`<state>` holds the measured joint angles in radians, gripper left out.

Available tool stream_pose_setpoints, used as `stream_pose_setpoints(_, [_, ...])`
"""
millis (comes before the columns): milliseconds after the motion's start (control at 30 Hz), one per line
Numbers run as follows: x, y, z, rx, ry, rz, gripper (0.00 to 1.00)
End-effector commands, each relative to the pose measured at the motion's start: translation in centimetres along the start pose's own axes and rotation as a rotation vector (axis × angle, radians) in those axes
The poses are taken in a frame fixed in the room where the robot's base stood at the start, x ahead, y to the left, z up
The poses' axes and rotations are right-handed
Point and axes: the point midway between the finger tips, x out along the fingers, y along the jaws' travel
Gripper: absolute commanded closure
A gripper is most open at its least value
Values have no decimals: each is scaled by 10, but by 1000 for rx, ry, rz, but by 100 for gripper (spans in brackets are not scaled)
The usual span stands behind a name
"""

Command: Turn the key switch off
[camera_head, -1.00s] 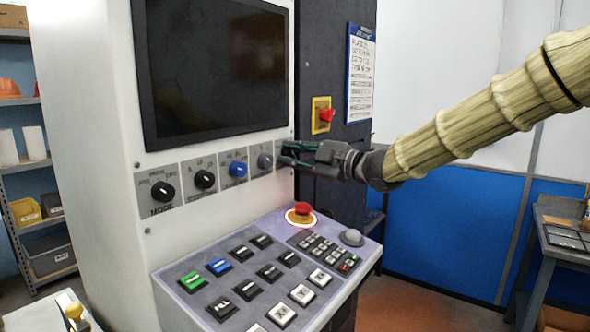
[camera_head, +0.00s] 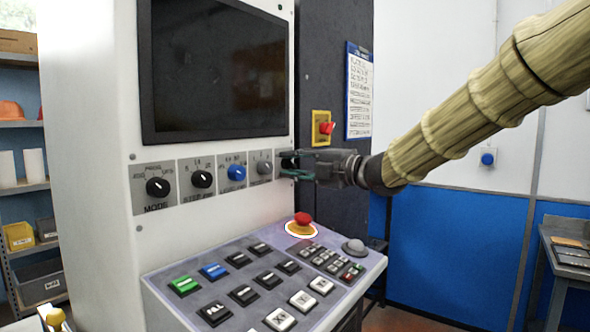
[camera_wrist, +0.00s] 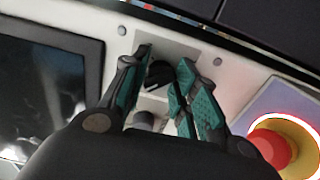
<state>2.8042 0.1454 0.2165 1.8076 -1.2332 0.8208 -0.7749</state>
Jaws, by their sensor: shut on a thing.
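The key switch (camera_wrist: 158,75) is the dark knob on a grey plate, at the right end of the control row. In the wrist view it stands between the two teal-padded fingers of my gripper (camera_wrist: 166,62). In the head view my gripper (camera_head: 287,168) reaches in from the right to this last plate, and the switch is mostly hidden by the fingers. The jaws are shut on the switch. Its exact turn position cannot be read, since the fingers cover its markings.
To the left are a grey knob (camera_head: 264,168), a blue knob (camera_head: 236,173) and black knobs (camera_head: 202,179). Below, a sloped keypad carries a red emergency button (camera_head: 302,220). Another red switch (camera_head: 326,128) is on the dark side panel. Free room lies to the right.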

Motion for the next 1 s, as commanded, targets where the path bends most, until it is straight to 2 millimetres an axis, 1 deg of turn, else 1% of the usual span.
stream_pose_setpoints(367, [0, 0, 0, -4, 0, -1, 95])
stream_pose_setpoints(400, [0, 0, 0, -4, 0, -1, 64])
stream_pose_setpoints(467, [0, 0, 0, -3, 0, -1, 54])
stream_pose_setpoints(800, [-1, 0, 0, -2, 0, 0, 54])
stream_pose_setpoints(867, [-4, 0, 0, -2, -1, 0, 54])
stream_pose_setpoints(1000, [-20, 1, 1, -2, -2, 1, 54])
